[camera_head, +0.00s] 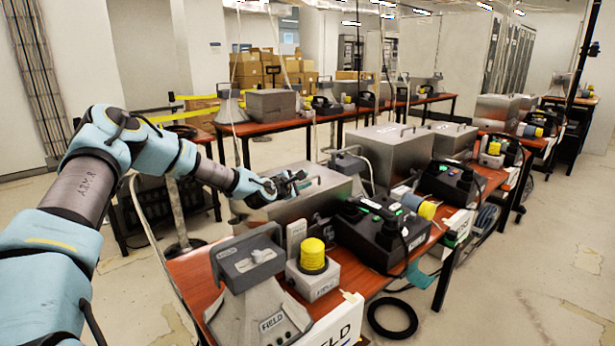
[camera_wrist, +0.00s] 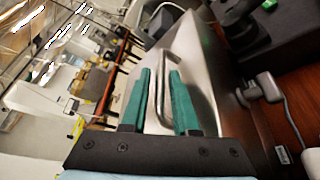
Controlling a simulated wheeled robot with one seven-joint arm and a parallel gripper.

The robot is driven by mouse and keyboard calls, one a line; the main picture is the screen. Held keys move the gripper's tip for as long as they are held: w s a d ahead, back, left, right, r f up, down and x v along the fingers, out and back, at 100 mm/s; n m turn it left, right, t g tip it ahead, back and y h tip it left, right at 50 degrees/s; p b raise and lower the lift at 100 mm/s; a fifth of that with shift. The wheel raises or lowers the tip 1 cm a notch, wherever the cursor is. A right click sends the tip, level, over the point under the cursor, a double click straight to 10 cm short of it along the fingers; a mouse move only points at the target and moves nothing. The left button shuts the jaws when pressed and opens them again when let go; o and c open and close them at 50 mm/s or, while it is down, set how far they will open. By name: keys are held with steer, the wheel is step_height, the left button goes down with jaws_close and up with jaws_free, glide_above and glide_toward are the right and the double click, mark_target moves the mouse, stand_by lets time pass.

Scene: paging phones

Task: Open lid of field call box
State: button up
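The field call box (camera_head: 323,199) is a grey metal box on the wooden table, with its lid down. A bar handle stands on the lid; in the wrist view this handle (camera_wrist: 162,88) lies between my two green fingers. My gripper (camera_head: 297,181) is over the lid from the left, at the handle. In the wrist view my gripper (camera_wrist: 160,72) is open, one finger on each side of the handle, with gaps visible. I cannot tell whether either finger touches it. My gripper hides part of the lid in the head view.
A yellow-topped beacon (camera_head: 313,255), a grey FIELD stand (camera_head: 257,297) and a black console (camera_head: 380,232) crowd the table around the box. Another grey box (camera_head: 388,145) stands behind it. The floor at right is mostly open, with a black ring (camera_head: 392,318) near the table.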

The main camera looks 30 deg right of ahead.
steer(key=shift+x, duration=1.05)
steer(key=shift+c, duration=0.3)
jaws_close()
stand_by(0.4)
